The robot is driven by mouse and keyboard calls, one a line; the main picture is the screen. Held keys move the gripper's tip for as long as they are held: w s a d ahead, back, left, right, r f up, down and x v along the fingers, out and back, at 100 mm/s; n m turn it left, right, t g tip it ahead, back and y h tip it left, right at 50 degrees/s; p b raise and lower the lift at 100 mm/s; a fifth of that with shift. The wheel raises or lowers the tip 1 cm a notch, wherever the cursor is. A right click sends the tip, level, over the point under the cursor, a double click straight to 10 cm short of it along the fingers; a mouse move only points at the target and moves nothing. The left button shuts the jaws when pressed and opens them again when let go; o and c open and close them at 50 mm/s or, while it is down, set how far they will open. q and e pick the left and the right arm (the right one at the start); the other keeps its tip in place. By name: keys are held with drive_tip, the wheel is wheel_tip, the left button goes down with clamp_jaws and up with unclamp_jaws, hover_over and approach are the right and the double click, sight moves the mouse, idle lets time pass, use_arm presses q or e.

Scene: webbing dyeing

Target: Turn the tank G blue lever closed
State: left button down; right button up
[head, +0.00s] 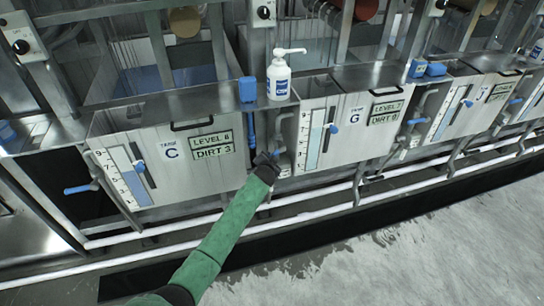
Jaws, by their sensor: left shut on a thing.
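Tank G (355,142) is a steel tank front right of centre, with a "G" label and a "LEVEL 7 DIRT 8" sign. Its blue lever (277,153) sits on the valve pipe at the panel's lower left, and only a small part shows. My left gripper (268,163), dark at the end of a green-sleeved arm, is at this lever and shut on it. The fingers hide most of the lever, so its exact angle is hard to tell. My right gripper is out of view.
Tank C (170,175), left, has its own blue lever (80,188). A blue-handled tool (248,92) hangs just above my gripper. A white pump bottle (279,78) stands on the ledge. White pipes (310,198) run low along the tanks. The wet floor (400,250) in front is clear.

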use_arm(q)
drive_tip(key=p, duration=0.1)
drive_tip(key=r+m+g+y+p, duration=0.1)
drive_tip(key=a+r+m+y+p, duration=0.1)
drive_tip(key=p, duration=0.1)
drive_tip(key=shift+s+a+r, duration=0.1)
drive_tip(key=shift+s+r, duration=0.1)
drive_tip(key=shift+r, duration=0.05)
drive_tip(key=r+m+y+p, duration=0.1)
drive_tip(key=m+g+y+p, duration=0.1)
drive_tip(key=shift+s+a+r+p, duration=0.1)
drive_tip(key=shift+a+r+p, duration=0.15)
drive_tip(key=shift+r+p, duration=0.1)
drive_tip(key=shift+r+m+g+y+p, duration=0.3)
drive_tip(key=shift+y+p, duration=0.05)
drive_tip(key=shift+y, duration=0.15)
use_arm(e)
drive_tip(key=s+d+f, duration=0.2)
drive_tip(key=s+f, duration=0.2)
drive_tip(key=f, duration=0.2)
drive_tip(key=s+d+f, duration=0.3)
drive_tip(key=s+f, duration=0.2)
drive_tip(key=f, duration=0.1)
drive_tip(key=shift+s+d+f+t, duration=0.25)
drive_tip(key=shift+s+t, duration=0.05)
use_arm(q)
drive_tip(key=c, duration=1.3)
unclamp_jaws()
drive_tip(key=shift+c, duration=0.2)
